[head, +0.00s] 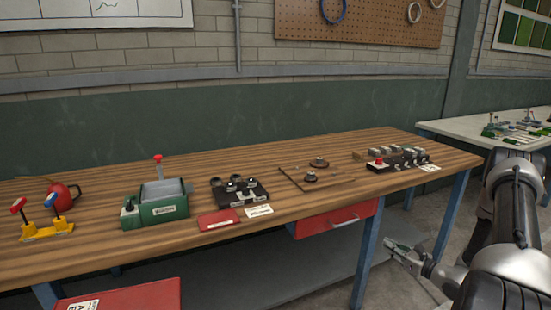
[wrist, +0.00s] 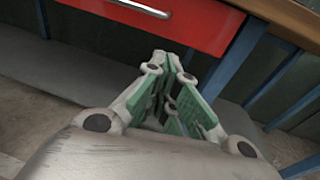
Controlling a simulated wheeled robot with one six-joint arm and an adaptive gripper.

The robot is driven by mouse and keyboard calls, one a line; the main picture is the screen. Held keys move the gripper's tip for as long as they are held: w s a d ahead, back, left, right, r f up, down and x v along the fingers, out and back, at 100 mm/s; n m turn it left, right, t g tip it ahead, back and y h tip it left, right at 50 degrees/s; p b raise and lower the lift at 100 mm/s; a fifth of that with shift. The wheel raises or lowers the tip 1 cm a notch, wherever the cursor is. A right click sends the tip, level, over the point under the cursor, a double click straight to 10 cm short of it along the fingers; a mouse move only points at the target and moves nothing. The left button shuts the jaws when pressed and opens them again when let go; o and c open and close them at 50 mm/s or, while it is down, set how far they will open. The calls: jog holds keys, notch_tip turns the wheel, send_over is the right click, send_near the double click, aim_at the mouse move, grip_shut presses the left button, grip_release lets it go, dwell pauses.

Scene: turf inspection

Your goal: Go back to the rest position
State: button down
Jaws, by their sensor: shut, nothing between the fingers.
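My gripper (head: 392,246) shows in the head view at the lower right, low beside the bench's blue front leg and below the tabletop. The wrist view shows my gripper (wrist: 168,58) from behind, with its green-padded fingers together and nothing between them. My arm bends down on the right side of the head view. Ahead of the fingers in the wrist view is the red drawer (wrist: 190,22) under the bench; the fingers look apart from it.
The wooden bench (head: 110,192) carries a green box (head: 158,211), a black device (head: 240,197), a yellow lever stand (head: 47,232) and a red-button block (head: 378,162). A white table (head: 467,130) stands at the right. Open floor shows (head: 405,292) beside the bench.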

jog(key=s+a+r+n+g+y, duration=0.2)
jog(key=s+a+n+g+y, duration=0.3)
jog(key=s, duration=0.4)
jog(key=s+a+r+n+g+h, duration=0.1)
jog(key=s+a+r+n+g, duration=0.3)
jog(key=s+r+n+g, duration=0.55)
jog(key=s+d+r+n+g+h, duration=0.1)
jog(key=s+d+r+n+h, duration=0.1)
jog(key=s+r+n+h, duration=0.55)
jog(key=s+d+r+n+h, duration=0.2)
jog(key=s+r+n+h, duration=0.15)
jog(key=r, duration=0.75)
jog(key=s+a+r+n+t, duration=0.1)
jog(key=a+r+n+t, duration=0.1)
jog(key=r, duration=0.3)
jog(key=s+a+r+n+t+h, duration=0.1)
jog(key=s+a+r+n+t, duration=0.1)
jog(key=r, duration=0.3)
jog(key=shift+s+a+r+n+t, duration=0.15)
jog(key=shift+s+r+n+t, duration=0.15)
jog(key=shift+t, duration=0.35)
jog(key=shift+w, duration=0.15)
